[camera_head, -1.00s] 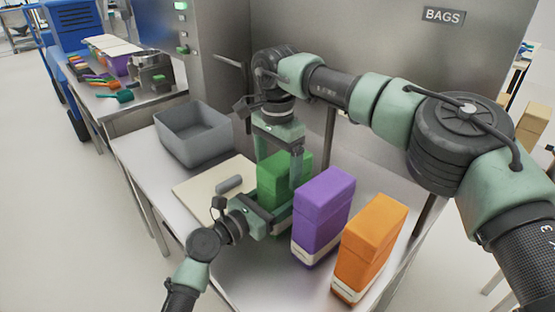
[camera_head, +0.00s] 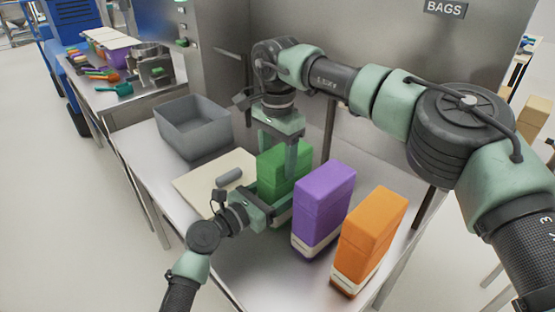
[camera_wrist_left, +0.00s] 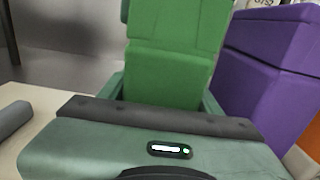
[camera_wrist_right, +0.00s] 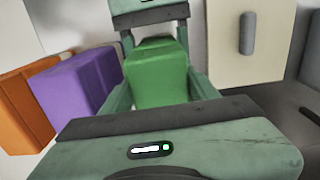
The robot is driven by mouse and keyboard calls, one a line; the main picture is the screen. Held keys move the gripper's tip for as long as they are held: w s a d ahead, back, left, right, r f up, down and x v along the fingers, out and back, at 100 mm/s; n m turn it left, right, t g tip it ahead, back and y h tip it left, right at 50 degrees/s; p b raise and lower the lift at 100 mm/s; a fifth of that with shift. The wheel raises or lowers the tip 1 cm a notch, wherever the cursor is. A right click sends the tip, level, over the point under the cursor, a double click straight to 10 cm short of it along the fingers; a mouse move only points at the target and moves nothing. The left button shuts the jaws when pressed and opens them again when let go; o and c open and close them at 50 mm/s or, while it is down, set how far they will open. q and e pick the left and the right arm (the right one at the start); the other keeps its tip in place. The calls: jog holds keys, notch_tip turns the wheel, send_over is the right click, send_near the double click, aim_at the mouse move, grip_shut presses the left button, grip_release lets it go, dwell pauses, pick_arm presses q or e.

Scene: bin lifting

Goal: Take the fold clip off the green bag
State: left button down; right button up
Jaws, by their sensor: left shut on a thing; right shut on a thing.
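The green bag (camera_head: 285,158) stands upright on the steel table at the near edge of the cream board. My right gripper (camera_head: 284,172) comes from above and is shut on the upper part of the green bag; its fingers flank the bag in the right wrist view (camera_wrist_right: 160,80). My left gripper (camera_head: 279,200) comes from the front and is shut on the lower part of the same bag, seen also in the left wrist view (camera_wrist_left: 170,75). No clip shows on the bag's visible faces. A grey bar (camera_head: 229,175), possibly the fold clip, lies on the board.
A purple bag (camera_head: 322,210) stands close to the right of the green bag, and an orange bag (camera_head: 369,240) beyond it. The cream board (camera_head: 195,187) lies left, with a grey bin (camera_head: 193,130) behind it. A side table with scoops stands far left.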

aim_at(278, 155)
jog(key=shift+r, duration=0.15)
jog(key=shift+r, duration=0.95)
jog(key=shift+r, duration=2)
pick_arm(q)
jog(key=shift+c, duration=1.2)
grip_release()
